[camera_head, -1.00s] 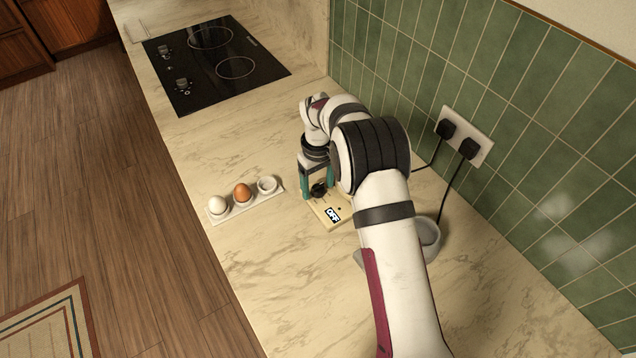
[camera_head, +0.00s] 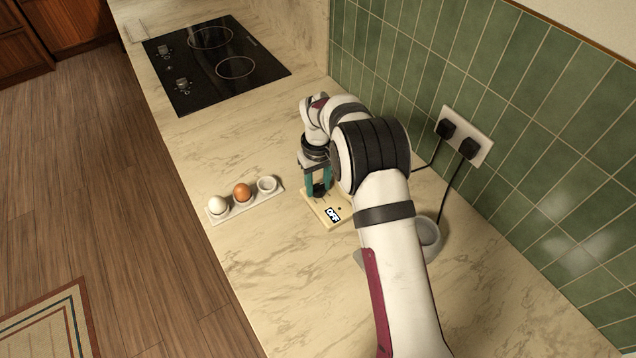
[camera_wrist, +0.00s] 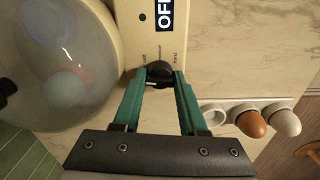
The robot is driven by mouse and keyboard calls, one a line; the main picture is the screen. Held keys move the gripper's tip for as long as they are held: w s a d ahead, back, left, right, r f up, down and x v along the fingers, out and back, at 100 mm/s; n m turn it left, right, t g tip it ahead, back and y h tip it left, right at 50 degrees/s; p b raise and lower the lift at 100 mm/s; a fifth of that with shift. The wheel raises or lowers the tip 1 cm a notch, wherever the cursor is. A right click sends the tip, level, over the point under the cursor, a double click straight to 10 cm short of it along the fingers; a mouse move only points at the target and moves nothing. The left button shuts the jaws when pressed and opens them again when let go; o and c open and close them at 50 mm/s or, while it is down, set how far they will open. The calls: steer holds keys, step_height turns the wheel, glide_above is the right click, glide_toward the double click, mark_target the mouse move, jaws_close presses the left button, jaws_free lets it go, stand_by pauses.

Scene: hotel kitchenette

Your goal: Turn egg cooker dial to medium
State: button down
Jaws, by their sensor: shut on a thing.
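The egg cooker's cream control panel (camera_head: 325,211) lies on the counter, partly hidden by my arm, with its display reading OFF. In the wrist view the panel (camera_wrist: 187,42) shows small labels around a black dial (camera_wrist: 160,73); soft and hard are faintly readable on either side. The cooker's clear dome (camera_wrist: 62,60) is at the left, with pale round shapes inside. My gripper (camera_wrist: 160,79) is shut on the dial, one teal fingertip on each side. The dial (camera_head: 319,191) also shows between the fingers in the head view. A white mark shows on the dial's near side.
A white egg tray (camera_head: 256,202) with a white egg (camera_head: 217,204), a brown egg (camera_head: 242,192) and an empty cup stands left of the panel. A black cooktop (camera_head: 215,60) lies farther back. Green tiles with plugs (camera_head: 468,148) border the right.

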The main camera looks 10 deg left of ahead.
steer(key=m, duration=1.2)
steer(key=shift+m, duration=2.2)
steer(key=shift+c, duration=2.2)
jaws_free()
